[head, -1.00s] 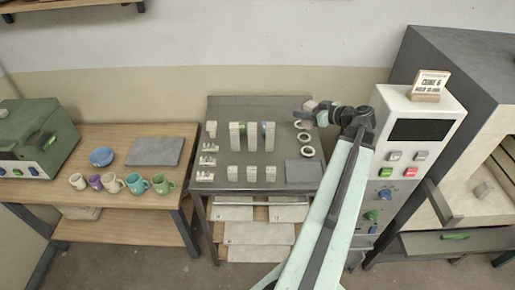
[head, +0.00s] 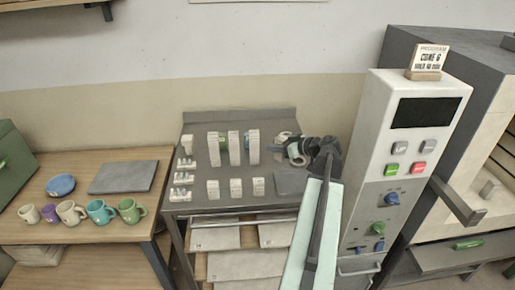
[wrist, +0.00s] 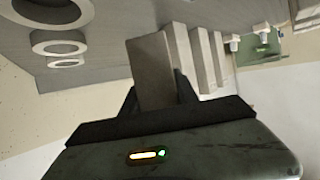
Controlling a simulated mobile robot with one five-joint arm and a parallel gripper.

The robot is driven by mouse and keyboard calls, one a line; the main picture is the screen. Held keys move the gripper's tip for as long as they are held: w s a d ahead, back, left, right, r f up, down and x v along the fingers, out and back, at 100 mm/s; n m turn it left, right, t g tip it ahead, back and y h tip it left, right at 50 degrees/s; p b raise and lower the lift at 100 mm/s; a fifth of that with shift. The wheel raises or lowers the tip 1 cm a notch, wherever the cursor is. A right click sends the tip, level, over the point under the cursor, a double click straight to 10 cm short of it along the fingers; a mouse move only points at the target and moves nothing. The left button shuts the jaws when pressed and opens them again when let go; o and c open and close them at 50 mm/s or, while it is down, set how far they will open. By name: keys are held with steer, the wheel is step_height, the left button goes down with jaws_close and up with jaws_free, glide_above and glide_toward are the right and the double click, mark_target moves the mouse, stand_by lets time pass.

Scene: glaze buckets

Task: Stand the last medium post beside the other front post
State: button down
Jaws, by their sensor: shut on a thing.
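My gripper (wrist: 160,108) is shut on a grey-beige rectangular post (wrist: 151,70), which projects beyond the fingers in the wrist view. In the head view my gripper (head: 298,150) is low over the right part of the grey worktable (head: 180,208), and the held post is hard to make out there. Several tall pale posts (head: 235,149) stand in a row near the table's middle; they also show just past the held post in the wrist view (wrist: 181,58). Shorter pale posts (head: 236,188) stand in a row nearer the front edge.
Pale rings (wrist: 60,44) lie on the table near my gripper. A flat grey slab (head: 291,182) lies at the table's front right. Small pale pieces (head: 183,178) line the left side. The control cabinet (head: 372,190) stands close on the right.

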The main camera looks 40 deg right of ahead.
steer(key=w+d, duration=0.1)
steer(key=w, duration=0.2)
steer(key=w+d, duration=0.2)
steer(key=w, duration=0.1)
steer(key=w+d+f, duration=0.1)
steer(key=w, duration=0.2)
steer(key=shift+w+d+b, duration=0.1)
steer(key=shift+d+b, duration=0.1)
steer(key=shift+b, duration=0.2)
steer(key=shift+w+d, duration=0.25)
steer(key=shift+w, duration=0.2)
step_height(320, 180, down, 4)
steer(key=b, duration=0.4)
steer(key=shift+r, duration=0.2)
steer(key=c, duration=1.3)
jaws_free()
steer(key=shift+f, duration=0.2)
steer(key=shift+c, duration=0.2)
steer(key=o, duration=0.4)
steer(key=shift+a, duration=0.1)
